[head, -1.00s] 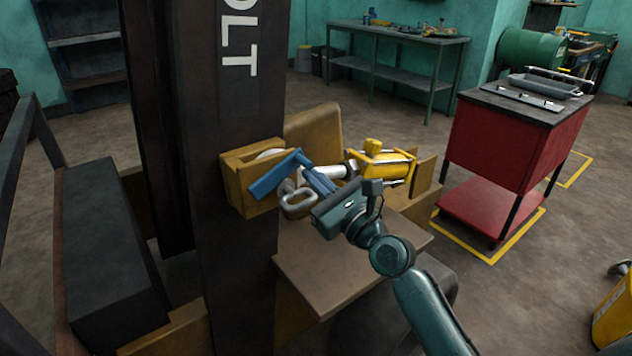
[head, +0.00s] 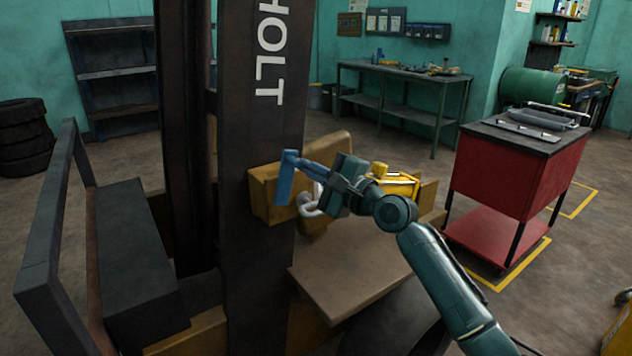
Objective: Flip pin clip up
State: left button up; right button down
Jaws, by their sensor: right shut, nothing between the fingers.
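A grey metal loop (head: 308,206), which looks like the pin clip, sits beside the ochre bracket (head: 262,190) on the dark mast. Its upper part and the pin are mostly hidden behind my gripper. My right gripper (head: 299,163) is in front of the bracket, just above the loop. Its blue finger parts point left, and a long blue bar stands nearly upright at their end. The gripper is shut and empty. I cannot tell whether it touches the loop. My left gripper is out of view.
The mast (head: 262,130) rises close left of the gripper. A yellow cylinder (head: 400,184) lies behind my right wrist. A brown plate (head: 350,275) sits below. A red cart (head: 505,180) stands right, and a workbench (head: 400,75) stands at the back.

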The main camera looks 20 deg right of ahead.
jog(key=shift+s+a+r+n+g+p, duration=0.1)
jog(key=shift+a+r+n+g+p, duration=0.1)
jog(key=shift+a+n, duration=0.3)
jog(key=shift+s+a+r+n+g+p, duration=0.1)
jog(key=shift+a+n+g+p, duration=0.1)
jog(key=shift+n, duration=0.5)
jog(key=b+v, duration=0.2)
jog(key=v, duration=1.1)
jog(key=shift+s, duration=0.1)
jog(key=s+a+f+n+g+h, duration=0.1)
jog(key=s+f+n, duration=0.15)
jog(key=f, duration=0.45)
jog(key=s+a+f+n+h+p, duration=0.1)
jog(key=s+f+n+h, duration=0.15)
jog(key=f, duration=0.55)
jog(key=s+a+f+n+g+h, duration=0.1)
jog(key=s+a+f+n, duration=0.15)
jog(key=f, duration=0.45)
jog(key=s+a+f+n+g+h+p, duration=0.1)
jog(key=s+a+f+n+g+h, duration=0.1)
jog(key=s+f+n, duration=0.7)
jog(key=s+a+f, duration=0.1)
jog(key=s+f, duration=0.3)
jog(key=s, duration=0.4)
jog(key=shift+g, duration=0.4)
